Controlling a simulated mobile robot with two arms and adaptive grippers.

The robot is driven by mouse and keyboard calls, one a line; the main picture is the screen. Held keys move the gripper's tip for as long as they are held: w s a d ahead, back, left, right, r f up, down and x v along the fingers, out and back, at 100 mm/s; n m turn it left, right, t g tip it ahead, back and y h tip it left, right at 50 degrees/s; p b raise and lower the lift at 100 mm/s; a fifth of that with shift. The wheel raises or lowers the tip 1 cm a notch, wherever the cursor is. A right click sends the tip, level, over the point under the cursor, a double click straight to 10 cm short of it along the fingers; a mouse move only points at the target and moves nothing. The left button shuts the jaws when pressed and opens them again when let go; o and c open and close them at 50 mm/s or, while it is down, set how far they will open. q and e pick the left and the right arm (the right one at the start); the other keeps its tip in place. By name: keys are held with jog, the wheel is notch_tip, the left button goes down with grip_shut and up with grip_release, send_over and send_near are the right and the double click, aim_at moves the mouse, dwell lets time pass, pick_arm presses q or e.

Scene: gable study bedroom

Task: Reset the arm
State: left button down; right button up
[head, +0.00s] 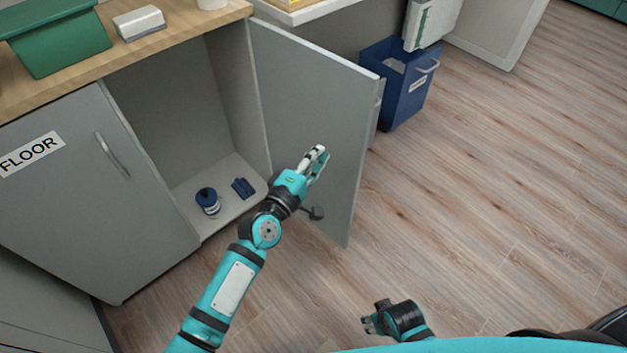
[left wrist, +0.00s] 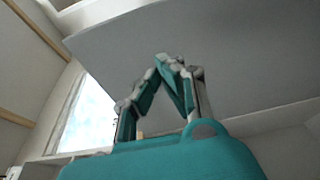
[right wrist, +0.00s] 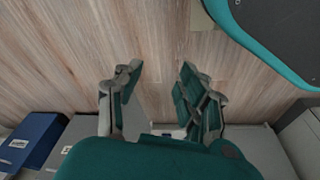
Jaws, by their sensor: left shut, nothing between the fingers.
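My left gripper (head: 318,156) is in front of the open grey cabinet door (head: 312,105) in the head view. Its fingertips meet in the left wrist view (left wrist: 168,62), with nothing between them. I cannot tell whether it touches the door. My right gripper (head: 368,321) is low near the bottom of the head view, over the floor. In the right wrist view (right wrist: 158,72) its fingers are wide apart and empty.
Inside the open cabinet are a blue-and-white can (head: 208,204) and a dark blue item (head: 243,188). A green bin (head: 62,42) and a white box (head: 139,23) stand on the wooden top. A blue bin (head: 402,92) stands behind the door. Floor at right is clear.

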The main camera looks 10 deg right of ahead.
pick_arm(q)
jog(key=s+p, duration=0.1)
jog(key=s, duration=0.6)
jog(key=s+a+f+m+g+y, duration=0.3)
jog(key=s+a+f, duration=0.25)
jog(key=f, duration=0.45)
jog(key=s+a+f+m+g+y, duration=0.2)
jog(key=s+a+f+m, duration=0.15)
jog(key=a+f, duration=0.5)
jog(key=s+a+f+m+g+y, duration=0.3)
jog(key=s+a+f, duration=0.2)
jog(key=f, duration=0.6)
jog(key=s+a+f+m+g+y+p, duration=0.1)
jog(key=s+a+f+m+g+y, duration=0.4)
jog(key=s+a, duration=0.65)
jog(key=s+a+n+h+p, duration=0.1)
jog(key=s+n+p, duration=0.1)
jog(key=s+p, duration=1.2)
jog(key=shift+s+a+f+h+p, duration=0.2)
jog(key=shift+s+a+h+p, duration=0.15)
jog(key=shift+s, duration=0.45)
pick_arm(e)
jog(key=s+d+f, duration=0.1)
jog(key=s, duration=0.8)
jog(key=s+d+f+g, duration=0.1)
jog(key=s+d, duration=0.1)
jog(key=s, duration=0.7)
jog(key=shift+s+f+g, duration=0.15)
jog(key=shift+f+g, duration=0.15)
jog(key=shift+f, duration=0.05)
